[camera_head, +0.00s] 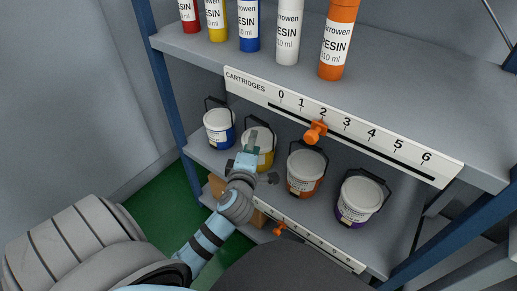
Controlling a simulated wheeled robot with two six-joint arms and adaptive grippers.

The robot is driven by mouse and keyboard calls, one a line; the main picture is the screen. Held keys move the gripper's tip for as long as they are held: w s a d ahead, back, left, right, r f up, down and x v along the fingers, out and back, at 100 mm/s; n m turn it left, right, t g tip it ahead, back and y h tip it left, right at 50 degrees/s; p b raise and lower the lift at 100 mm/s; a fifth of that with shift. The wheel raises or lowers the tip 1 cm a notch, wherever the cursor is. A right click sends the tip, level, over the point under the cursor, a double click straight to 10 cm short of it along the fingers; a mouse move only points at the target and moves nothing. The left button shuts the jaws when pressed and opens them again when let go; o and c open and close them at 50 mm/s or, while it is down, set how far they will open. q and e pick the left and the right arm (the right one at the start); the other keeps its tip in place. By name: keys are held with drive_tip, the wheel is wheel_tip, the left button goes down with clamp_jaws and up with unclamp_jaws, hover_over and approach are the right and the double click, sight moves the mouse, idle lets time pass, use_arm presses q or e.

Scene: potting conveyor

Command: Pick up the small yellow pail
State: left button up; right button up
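The small yellow pail (265,160) stands on the middle shelf, second from the left, with a pale lid and a dark handle over it. My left gripper (252,142) is in front of the pail and hides its left part. The fingers overlap the lid and handle region in the picture. I cannot tell whether they touch the pail or are open or shut. My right gripper is not in view.
A blue pail (218,130) stands to the left; orange (304,174) and purple (360,200) pails stand to the right. The upper shelf (420,110) holds several cartridges and has a numbered rail (395,156) with an orange knob (315,132). A blue post (168,90) bounds the left side.

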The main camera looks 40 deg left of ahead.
sight(259, 121)
use_arm(q)
drive_tip(key=b+x, duration=0.3)
drive_tip(key=x, duration=0.9)
drive_tip(key=shift+w+a, duration=0.15)
drive_tip(key=shift+w, duration=0.2)
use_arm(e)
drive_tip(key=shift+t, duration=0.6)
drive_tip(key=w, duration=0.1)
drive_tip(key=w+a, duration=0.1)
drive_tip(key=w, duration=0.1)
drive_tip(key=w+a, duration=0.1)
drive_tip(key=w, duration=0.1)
use_arm(q)
clamp_jaws()
drive_tip(key=shift+r, duration=0.15)
